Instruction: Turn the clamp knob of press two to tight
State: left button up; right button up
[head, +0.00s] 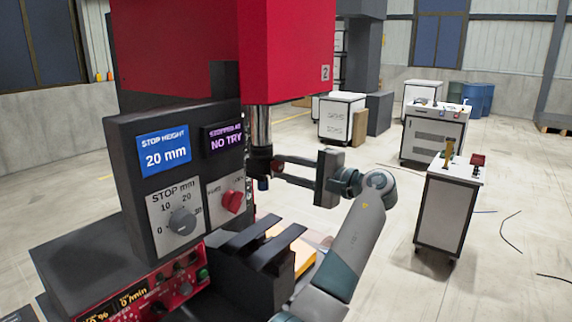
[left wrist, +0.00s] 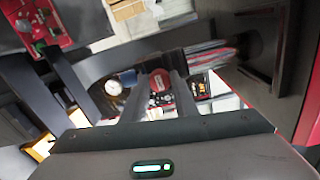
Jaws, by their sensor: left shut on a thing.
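Press two is the large red press head (head: 290,50) with a small "2" plate, standing over a dark control panel. Below its head a bright spindle (head: 261,127) runs down into a dark clamp part with a dark knob (head: 262,167) at its side. My left gripper (head: 277,168) reaches in from the right, its fingertips at this knob and shut on it, partly hiding it. In the left wrist view the two dark fingers (left wrist: 160,85) point up the picture, with a red round shape showing between them. The knob's tightness cannot be read. My right gripper is out of view.
The panel carries a blue screen (head: 164,149) reading "STOP HEIGHT 20 mm", a purple "NO TRY" display (head: 223,138), a grey stop dial (head: 182,221) and a red selector (head: 231,201). Dark bars (head: 255,240) lie below the gripper. Carts (head: 449,205) stand on the open floor at right.

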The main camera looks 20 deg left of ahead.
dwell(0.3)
pick_arm(q)
jog(key=o, duration=1.1)
jog(key=shift+c, duration=0.2)
jog(key=shift+d, duration=0.1)
jog(key=shift+s+d+f, duration=0.1)
jog(key=shift+d, duration=0.25)
jog(key=p+v, duration=0.2)
jog(key=v, duration=1.4)
jog(key=shift+d, duration=0.25)
jog(key=shift+s, duration=0.1)
